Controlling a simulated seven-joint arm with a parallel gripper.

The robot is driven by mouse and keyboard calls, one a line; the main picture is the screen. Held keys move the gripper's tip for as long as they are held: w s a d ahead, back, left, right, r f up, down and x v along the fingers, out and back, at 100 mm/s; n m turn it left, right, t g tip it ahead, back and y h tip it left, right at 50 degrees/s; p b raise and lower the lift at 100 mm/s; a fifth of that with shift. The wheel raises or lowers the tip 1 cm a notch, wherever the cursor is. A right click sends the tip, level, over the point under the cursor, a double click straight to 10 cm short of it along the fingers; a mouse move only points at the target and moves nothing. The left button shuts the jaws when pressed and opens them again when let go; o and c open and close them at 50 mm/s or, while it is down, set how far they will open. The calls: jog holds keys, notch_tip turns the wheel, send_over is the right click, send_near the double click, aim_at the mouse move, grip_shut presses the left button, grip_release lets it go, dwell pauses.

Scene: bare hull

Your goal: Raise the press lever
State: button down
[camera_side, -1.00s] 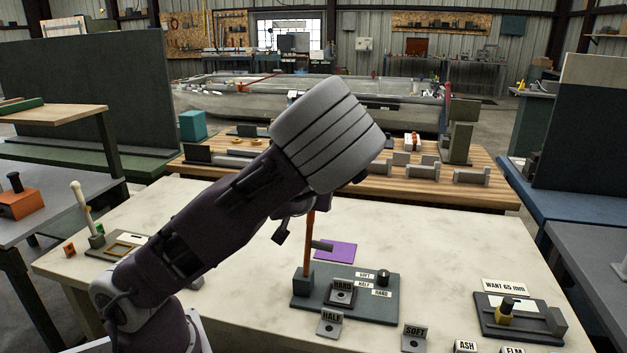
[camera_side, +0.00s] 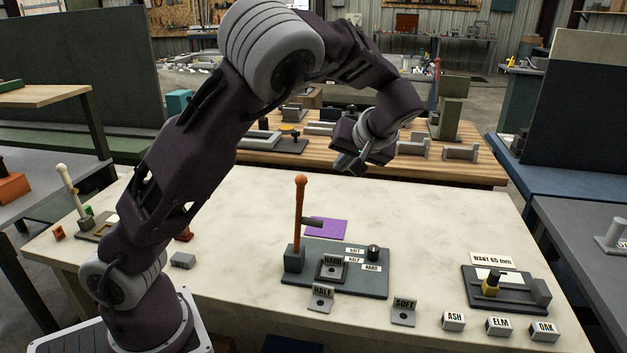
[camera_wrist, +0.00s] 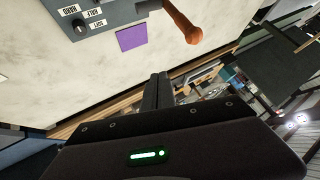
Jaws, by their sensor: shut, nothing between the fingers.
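The press lever (camera_side: 300,212) is an orange rod with a rounded knob, standing upright from a dark block on a grey-green base plate (camera_side: 365,284). A short dark arm sticks out from it to the right. Its orange end also shows at the top of the wrist view (camera_wrist: 188,28). My gripper (camera_side: 347,164) hangs in the air above and to the right of the lever, apart from it. In the wrist view its fingers (camera_wrist: 160,88) are together, with nothing between them.
A purple square (camera_side: 326,229) lies behind. A white-handled lever (camera_side: 67,190) stands far left.

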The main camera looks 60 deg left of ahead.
aim_at(303, 181)
jog(key=s+d+r+g+h, duration=0.1)
jog(key=s+d+r+g, duration=0.1)
jog(key=d, duration=0.4)
jog(key=s+a+f, duration=0.3)
jog(key=a+f, duration=0.4)
jog(key=a, duration=0.1)
jog(key=shift+s+a, duration=0.2)
jog(key=shift+a, duration=0.05)
jog(key=shift+s+a+r+n+t+h, duration=0.2)
jog(key=shift+s+a+h, duration=0.1)
jog(key=shift+s+a, duration=0.2)
jog(key=shift+s+a+r+n+t+h, duration=0.1)
jog(key=shift+s+a+n+h, duration=0.15)
jog(key=shift+s+a, duration=0.2)
